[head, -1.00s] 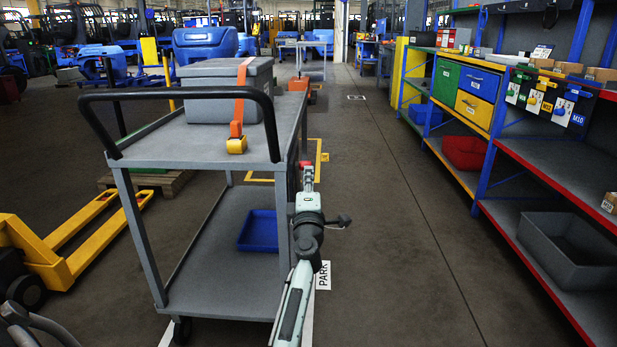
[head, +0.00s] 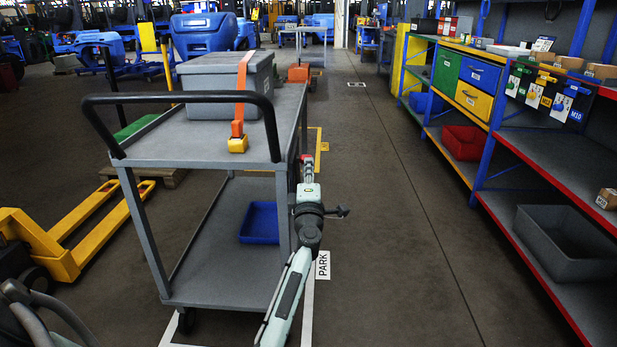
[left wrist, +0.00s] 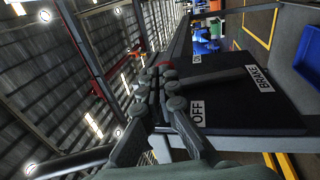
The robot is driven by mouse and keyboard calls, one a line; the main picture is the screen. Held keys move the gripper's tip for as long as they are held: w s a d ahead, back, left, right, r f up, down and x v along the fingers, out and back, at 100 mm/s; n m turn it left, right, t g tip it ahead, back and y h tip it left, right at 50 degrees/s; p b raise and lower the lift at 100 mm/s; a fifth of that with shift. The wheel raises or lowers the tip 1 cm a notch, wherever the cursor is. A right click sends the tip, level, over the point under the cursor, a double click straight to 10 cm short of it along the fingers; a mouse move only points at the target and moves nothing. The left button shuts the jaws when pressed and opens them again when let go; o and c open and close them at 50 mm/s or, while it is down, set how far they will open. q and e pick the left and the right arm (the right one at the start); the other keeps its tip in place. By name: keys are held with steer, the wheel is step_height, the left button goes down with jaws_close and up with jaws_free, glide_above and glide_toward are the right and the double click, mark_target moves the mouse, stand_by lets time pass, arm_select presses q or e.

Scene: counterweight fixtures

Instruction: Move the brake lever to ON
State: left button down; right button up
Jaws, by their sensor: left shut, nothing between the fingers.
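The brake panel (left wrist: 235,110) is a dark plate in the left wrist view, with an OFF label (left wrist: 198,114), a BRAKE label (left wrist: 260,78) and another small, partly readable label (left wrist: 196,58). A grey lever bar (left wrist: 220,80) crosses it between the OFF label and the small one. A red knob (left wrist: 168,66) shows at the fingertips, partly hidden by them. My left gripper (left wrist: 160,92) is shut and empty, close to the lever's end; contact cannot be told. In the head view my left gripper (head: 309,172) is beside the cart's right side, with red showing just beyond it.
The grey cart (head: 215,156) carries a lidded grey box (head: 215,75) with an orange strap; a blue tray (head: 260,222) sits on its lower shelf. A yellow pallet jack (head: 50,248) stands left. Shelving (head: 535,185) lines the right. The aisle floor (head: 405,240) is clear.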

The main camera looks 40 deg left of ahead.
mark_target(309, 156)
arm_select(q)
steer(key=w+r, duration=0.1)
steer(key=w+a+p, duration=0.1)
steer(key=shift+w+a+r, duration=0.3)
steer(key=shift+r, duration=0.1)
steer(key=shift+x, duration=1)
steer(key=shift+w+a+b, duration=0.35)
steer(key=shift+w+a, duration=0.05)
steer(key=shift+w, duration=0.4)
arm_select(e)
steer(key=shift+f, duration=0.7)
steer(key=shift+r, duration=0.15)
